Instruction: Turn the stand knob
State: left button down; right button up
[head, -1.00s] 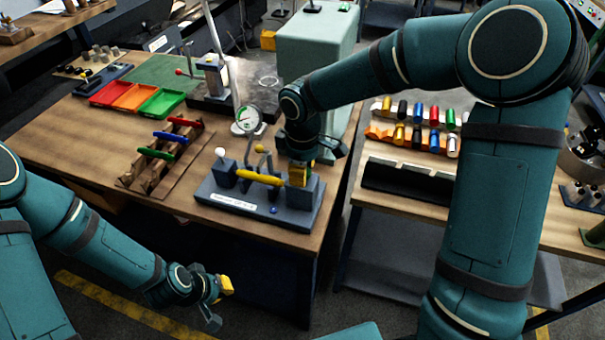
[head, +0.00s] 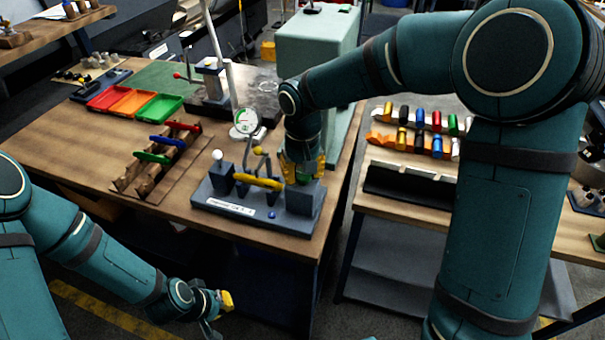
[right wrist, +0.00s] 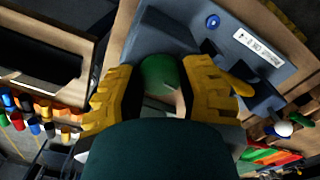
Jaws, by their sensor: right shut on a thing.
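The grey stand (head: 240,203) sits at the front right corner of the wooden bench. It carries a white label, a yellow handle (head: 258,183), a white ball lever (head: 217,156) and a blue button (head: 271,214). My right gripper (head: 303,172) points down over the stand's right block. In the right wrist view its yellow fingers are on either side of the green round knob (right wrist: 160,75), shut on it; the palm side hides part of the knob. My left gripper (head: 216,312) hangs in front of the bench, low and empty, with its fingers apart.
A dial gauge (head: 246,120) stands just behind the stand. A rack with coloured handles (head: 157,160) lies to its left, with red, orange and green trays (head: 160,107) beyond. A second table (head: 450,215) with coloured parts is to the right, across a gap.

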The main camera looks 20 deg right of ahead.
jog(key=m, duration=0.5)
jog(key=shift+s+f+m, duration=0.15)
jog(key=shift+m, duration=0.15)
jog(key=m, duration=0.4)
jog(key=m+p, duration=0.1)
jog(key=m, duration=0.4)
jog(key=shift+m+p, duration=0.35)
jog(key=shift+m, duration=0.05)
jog(key=shift+m+p, duration=0.75)
jog(key=shift+m, duration=0.95)
jog(key=o, duration=1.3)
jog(key=shift+c, duration=0.2)
jog(key=shift+r, duration=0.2)
